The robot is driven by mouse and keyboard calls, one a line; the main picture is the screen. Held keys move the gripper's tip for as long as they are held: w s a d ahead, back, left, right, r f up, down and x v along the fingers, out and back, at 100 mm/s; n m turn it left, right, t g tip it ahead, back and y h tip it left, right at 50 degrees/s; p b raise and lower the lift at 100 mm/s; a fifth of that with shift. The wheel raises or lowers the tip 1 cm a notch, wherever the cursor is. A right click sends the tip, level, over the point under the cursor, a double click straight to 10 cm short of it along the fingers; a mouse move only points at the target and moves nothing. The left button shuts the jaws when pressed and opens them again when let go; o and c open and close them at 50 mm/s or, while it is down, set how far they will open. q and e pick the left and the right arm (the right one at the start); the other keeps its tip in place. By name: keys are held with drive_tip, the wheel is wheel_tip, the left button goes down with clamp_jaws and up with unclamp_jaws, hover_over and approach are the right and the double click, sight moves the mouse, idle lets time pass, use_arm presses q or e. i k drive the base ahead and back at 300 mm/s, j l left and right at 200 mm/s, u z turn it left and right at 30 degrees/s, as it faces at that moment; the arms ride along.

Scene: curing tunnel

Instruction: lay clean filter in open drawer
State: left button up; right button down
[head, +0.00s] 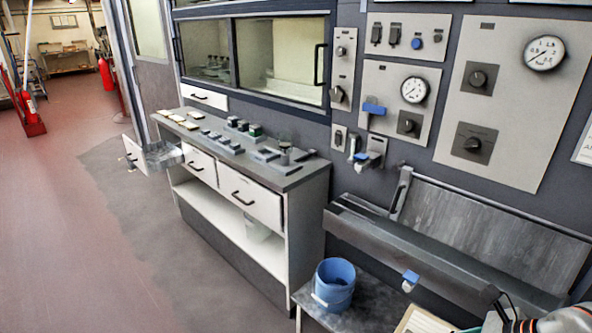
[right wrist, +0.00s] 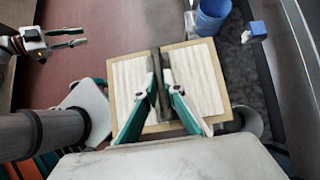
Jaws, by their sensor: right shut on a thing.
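The filter (right wrist: 128,85) is a flat square with white pleats, a tan frame and a dark bar across its middle. My right gripper (right wrist: 160,85) is shut on this bar and holds the filter in the right wrist view. In the head view only a corner of the filter (head: 424,320) shows at the bottom edge. The open drawer (head: 133,154) sticks out from the far left end of the bench, with a white front and dark handle; its inside is hard to make out. My left gripper (right wrist: 68,38) shows in the right wrist view, open and empty.
The bench (head: 300,178) carries several small blocks and has two closed drawers. A blue bucket (head: 334,290) stands on a low grey table (head: 365,312) between my right gripper and the bench. A grey trough (head: 430,250) lies right. The floor (head: 90,240) left of the bench is clear.

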sight(158, 158)
drive_tip(key=u, duration=1.4)
drive_tip(key=i+u, duration=0.1)
drive_tip(key=u, duration=0.35)
drive_tip(key=i+u, duration=0.15)
drive_tip(key=u, duration=0.3)
drive_tip(key=i+u, duration=0.15)
drive_tip(key=u, duration=0.25)
drive_tip(key=i+l+u, duration=0.1)
drive_tip(key=u, duration=0.25)
drive_tip(key=i+l+u, duration=0.15)
drive_tip(key=u, duration=0.2)
drive_tip(key=i+l+u, duration=0.15)
drive_tip(key=u, duration=0.2)
drive_tip(key=i+l+u, duration=0.15)
drive_tip(key=l+u, duration=0.25)
drive_tip(key=i+l+u, duration=0.1)
drive_tip(key=l+u, duration=0.25)
drive_tip(key=l, duration=0.25)
drive_tip(key=l+u, duration=0.65)
drive_tip(key=l, duration=1.55)
drive_tip(key=k+l, duration=0.15)
drive_tip(key=l, duration=0.7)
